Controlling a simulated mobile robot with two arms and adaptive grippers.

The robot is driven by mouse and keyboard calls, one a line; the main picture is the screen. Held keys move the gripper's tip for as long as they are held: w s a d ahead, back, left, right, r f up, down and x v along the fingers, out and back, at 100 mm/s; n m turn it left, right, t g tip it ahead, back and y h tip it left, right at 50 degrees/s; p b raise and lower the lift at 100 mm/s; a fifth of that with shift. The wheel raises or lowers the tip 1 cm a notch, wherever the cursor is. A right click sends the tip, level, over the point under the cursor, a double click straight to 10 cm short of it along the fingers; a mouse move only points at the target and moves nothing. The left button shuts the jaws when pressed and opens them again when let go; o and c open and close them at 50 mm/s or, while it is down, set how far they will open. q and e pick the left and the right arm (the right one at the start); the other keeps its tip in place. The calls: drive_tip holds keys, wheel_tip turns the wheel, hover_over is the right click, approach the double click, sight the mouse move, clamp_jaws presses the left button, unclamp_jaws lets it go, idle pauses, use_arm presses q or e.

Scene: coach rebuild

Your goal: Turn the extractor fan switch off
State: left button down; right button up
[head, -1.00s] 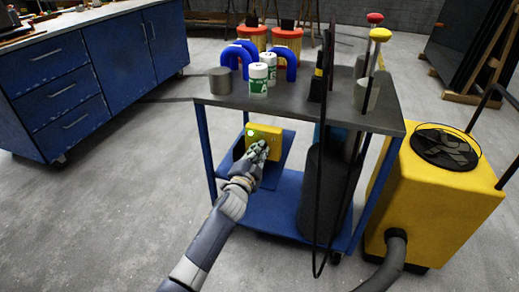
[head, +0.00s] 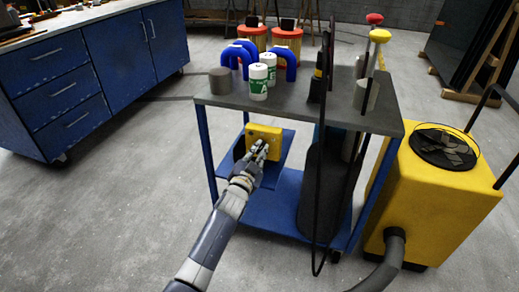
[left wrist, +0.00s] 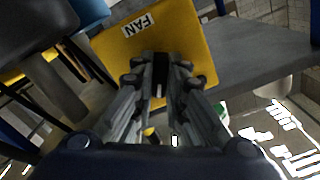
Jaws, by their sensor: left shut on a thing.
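The yellow fan switch box (head: 264,131) stands on the blue lower level of the cart, under the grey top. In the left wrist view the box (left wrist: 185,45) carries a white FAN label (left wrist: 138,25). My left gripper (head: 259,149) is at the front of the box. In the left wrist view its fingers (left wrist: 160,80) are shut around a small black switch part (left wrist: 160,68) on the box face. The fingers hide part of the switch. No green light shows on the box. My right gripper is not in view.
A dark cylinder (head: 322,190) stands right of the box. The yellow extractor (head: 430,200) with a round black grille stands right of the cart.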

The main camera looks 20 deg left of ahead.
use_arm(q)
drive_tip(key=shift+n, duration=0.3)
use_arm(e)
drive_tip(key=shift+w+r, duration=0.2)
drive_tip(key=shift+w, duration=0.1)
use_arm(q)
drive_tip(key=shift+n+p, duration=0.5)
drive_tip(key=shift+n, duration=0.6)
drive_tip(key=shift+n+p, duration=0.45)
drive_tip(key=shift+n, duration=0.95)
drive_tip(key=c, duration=1.4)
unclamp_jaws()
drive_tip(key=shift+c, duration=0.2)
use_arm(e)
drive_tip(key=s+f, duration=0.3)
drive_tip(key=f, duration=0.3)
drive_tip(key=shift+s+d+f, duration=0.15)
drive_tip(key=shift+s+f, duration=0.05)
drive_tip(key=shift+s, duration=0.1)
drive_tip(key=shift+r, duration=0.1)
